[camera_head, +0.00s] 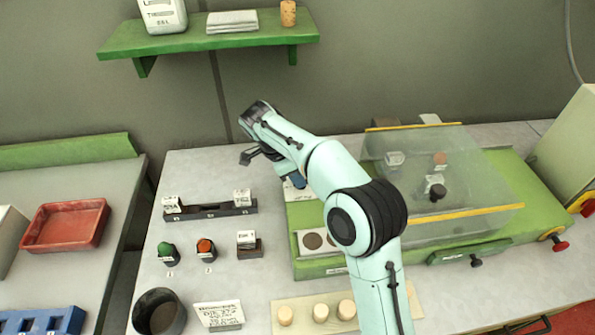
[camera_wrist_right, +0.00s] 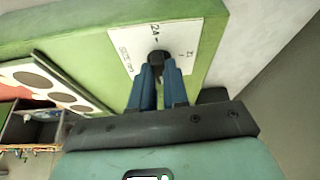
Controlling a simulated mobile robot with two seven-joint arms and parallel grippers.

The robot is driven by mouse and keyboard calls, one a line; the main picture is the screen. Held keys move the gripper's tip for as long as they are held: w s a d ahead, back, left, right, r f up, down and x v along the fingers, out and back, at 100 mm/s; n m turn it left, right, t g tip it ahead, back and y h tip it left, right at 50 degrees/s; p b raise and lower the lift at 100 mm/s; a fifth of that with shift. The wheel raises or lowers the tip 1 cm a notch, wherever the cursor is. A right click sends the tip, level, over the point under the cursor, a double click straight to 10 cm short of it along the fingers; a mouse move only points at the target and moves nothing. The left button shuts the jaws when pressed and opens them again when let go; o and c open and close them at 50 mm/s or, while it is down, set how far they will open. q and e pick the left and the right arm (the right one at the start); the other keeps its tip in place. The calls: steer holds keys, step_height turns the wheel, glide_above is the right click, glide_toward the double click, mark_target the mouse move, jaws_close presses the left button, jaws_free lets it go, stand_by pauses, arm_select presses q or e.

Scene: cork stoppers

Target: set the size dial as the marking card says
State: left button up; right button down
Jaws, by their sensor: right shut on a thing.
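The size dial's white plate (camera_wrist_right: 124,48) sits on the green machine (camera_wrist_right: 75,38) in the right wrist view, with small black marks around a dark knob (camera_wrist_right: 157,59). My right gripper (camera_wrist_right: 158,76) is shut on the knob, its blue fingers on either side of it. In the head view my right gripper (camera_head: 293,181) is at the machine's left end, and the wrist and arm hide most of the dial. The handwritten marking card (camera_head: 219,314) stands at the front of the bench; its text is too small to read surely. My left gripper is out of view.
A clear cover (camera_head: 470,165) with yellow edges stands over the machine. Left of it are a dark rack (camera_head: 212,212), a green-topped piece (camera_head: 166,250), an orange-topped piece (camera_head: 206,248) and a dark cup (camera_head: 158,312). Corks (camera_head: 321,312) stand on a board in front.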

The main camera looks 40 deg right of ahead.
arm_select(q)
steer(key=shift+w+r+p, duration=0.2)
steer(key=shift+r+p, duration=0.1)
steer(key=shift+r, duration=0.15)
arm_select(e)
steer(key=shift+w+r+m, duration=0.1)
steer(key=shift+m, duration=0.4)
steer(key=c, duration=1.1)
jaws_free()
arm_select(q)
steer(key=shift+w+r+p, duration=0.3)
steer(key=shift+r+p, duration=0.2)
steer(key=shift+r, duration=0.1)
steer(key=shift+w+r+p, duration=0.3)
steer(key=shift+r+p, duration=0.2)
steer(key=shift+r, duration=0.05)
arm_select(e)
steer(key=v, duration=0.7)
steer(key=shift+w+r, duration=0.15)
steer(key=shift+r, duration=0.05)
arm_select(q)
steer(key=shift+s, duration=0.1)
arm_select(e)
steer(key=shift+f, duration=0.1)
